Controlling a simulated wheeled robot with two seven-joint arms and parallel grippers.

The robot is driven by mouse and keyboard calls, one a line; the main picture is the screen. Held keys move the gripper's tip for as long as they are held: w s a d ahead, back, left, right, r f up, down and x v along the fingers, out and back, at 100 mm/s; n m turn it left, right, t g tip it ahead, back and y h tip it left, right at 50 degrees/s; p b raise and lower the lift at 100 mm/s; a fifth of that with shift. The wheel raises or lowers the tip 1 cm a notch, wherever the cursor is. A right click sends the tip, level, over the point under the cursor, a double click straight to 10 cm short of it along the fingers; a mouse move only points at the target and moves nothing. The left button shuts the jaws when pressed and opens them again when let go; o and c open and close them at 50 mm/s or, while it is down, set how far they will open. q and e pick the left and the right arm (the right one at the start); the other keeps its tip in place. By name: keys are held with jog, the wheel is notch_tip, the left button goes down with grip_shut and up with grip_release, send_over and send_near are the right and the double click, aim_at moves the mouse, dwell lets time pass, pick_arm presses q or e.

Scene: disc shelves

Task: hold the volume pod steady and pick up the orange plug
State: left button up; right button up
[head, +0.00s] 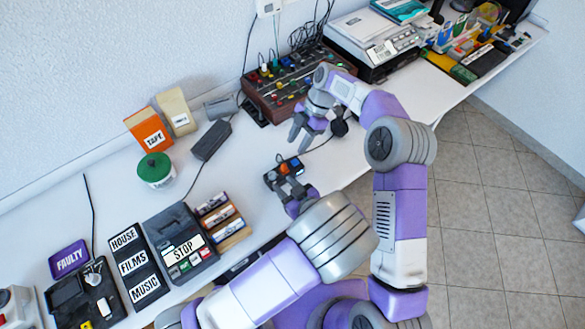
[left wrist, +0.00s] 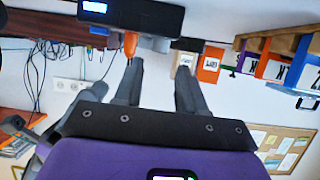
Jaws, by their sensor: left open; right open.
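The volume pod (head: 270,179) is a small black box on the white table, with the orange plug (head: 284,168) at its top middle. In the left wrist view, the pod (left wrist: 150,16) has a lit blue display, and the orange plug (left wrist: 130,43) shows close to a fingertip. My left gripper (head: 287,185) is open at the pod's near side; its fingers (left wrist: 158,68) point toward the pod, and I cannot tell if they touch it. My right gripper (head: 303,138) is open and empty, above and beyond the pod, with its fingers pointing down.
A mixer board (head: 285,85) with cables stands behind my right gripper. A black power brick (head: 211,140) lies left of the pod. The stop machine (head: 180,245) and a tape rack (head: 222,222) stand at the lower left. The table's front edge is close to the pod.

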aim_at(274, 176)
pick_arm(q)
jog(key=x, duration=0.6)
grip_shut()
